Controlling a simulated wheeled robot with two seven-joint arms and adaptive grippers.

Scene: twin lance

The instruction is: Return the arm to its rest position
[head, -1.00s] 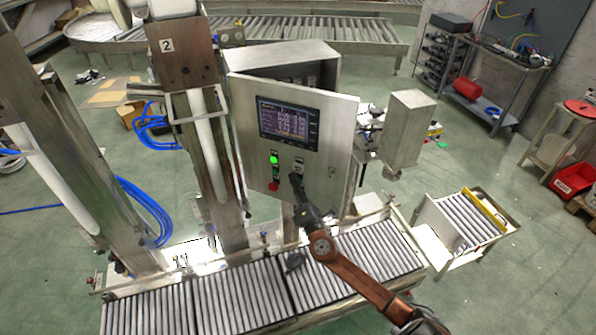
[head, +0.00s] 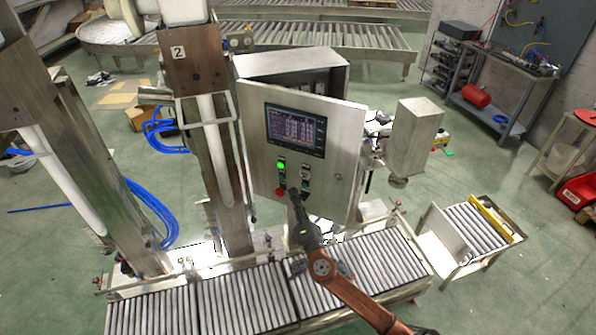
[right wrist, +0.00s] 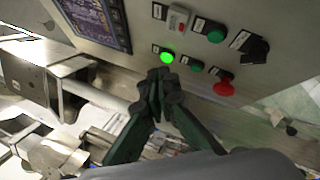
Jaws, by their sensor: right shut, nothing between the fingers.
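My right arm (head: 345,290) reaches up from the bottom right in the head view. Its dark gripper (head: 296,193) is in front of the lower part of the control cabinet door (head: 340,180). In the right wrist view the gripper (right wrist: 158,78) has its fingertips together with nothing between them. The tips overlap the panel just below a lit green button (right wrist: 167,57); I cannot tell whether they touch it. A red button (right wrist: 224,88) sits to their right. The lit green button also shows in the head view (head: 281,164). My left gripper is not in view.
The door carries a screen (head: 295,130). A roller conveyor (head: 240,300) runs beneath the gripper and forearm. A steel column marked 2 (head: 215,150) stands left of the cabinet. A grey box (head: 413,140) is to its right, and a roller cart (head: 475,230) stands further right.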

